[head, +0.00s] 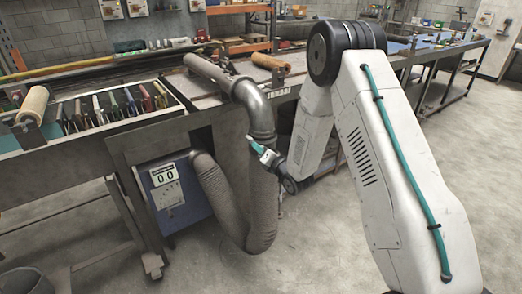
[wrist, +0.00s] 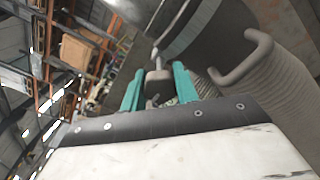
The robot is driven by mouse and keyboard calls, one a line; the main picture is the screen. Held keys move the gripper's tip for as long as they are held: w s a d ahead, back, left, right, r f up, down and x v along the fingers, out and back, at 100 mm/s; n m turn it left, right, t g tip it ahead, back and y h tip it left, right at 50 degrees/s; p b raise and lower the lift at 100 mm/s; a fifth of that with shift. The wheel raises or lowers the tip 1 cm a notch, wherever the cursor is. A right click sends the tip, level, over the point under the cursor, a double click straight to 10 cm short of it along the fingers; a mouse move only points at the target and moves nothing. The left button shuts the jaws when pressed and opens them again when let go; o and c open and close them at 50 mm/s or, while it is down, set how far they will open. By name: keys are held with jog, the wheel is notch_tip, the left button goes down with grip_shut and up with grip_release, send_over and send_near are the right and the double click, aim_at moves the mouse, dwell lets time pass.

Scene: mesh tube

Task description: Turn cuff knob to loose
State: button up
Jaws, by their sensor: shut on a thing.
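The cuff knob (wrist: 158,82) is a small grey-brown block on a thin stem. In the wrist view it sits between the two teal fingers of my gripper (wrist: 157,88), which is shut on it. The stem runs up to the metal cuff (wrist: 192,32), a smooth band around the tube. In the head view my gripper (head: 264,152) is at the side of the bent metal pipe (head: 258,110), where it meets the mesh tube (head: 262,215). The knob is too small and covered to make out there, and its turn position cannot be read.
A grey hooked handle (wrist: 245,58) sticks out right of the fingers, near the ribbed tube (wrist: 288,85). A blue box with a display reading 0.0 (head: 165,178) stands under the workbench (head: 90,165). The floor at the right is clear.

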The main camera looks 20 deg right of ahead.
jog(key=o, duration=1)
jog(key=v, duration=0.7)
jog(key=shift+s+d+r, duration=0.1)
jog(key=shift+s+d, duration=0.05)
jog(key=shift+s, duration=0.2)
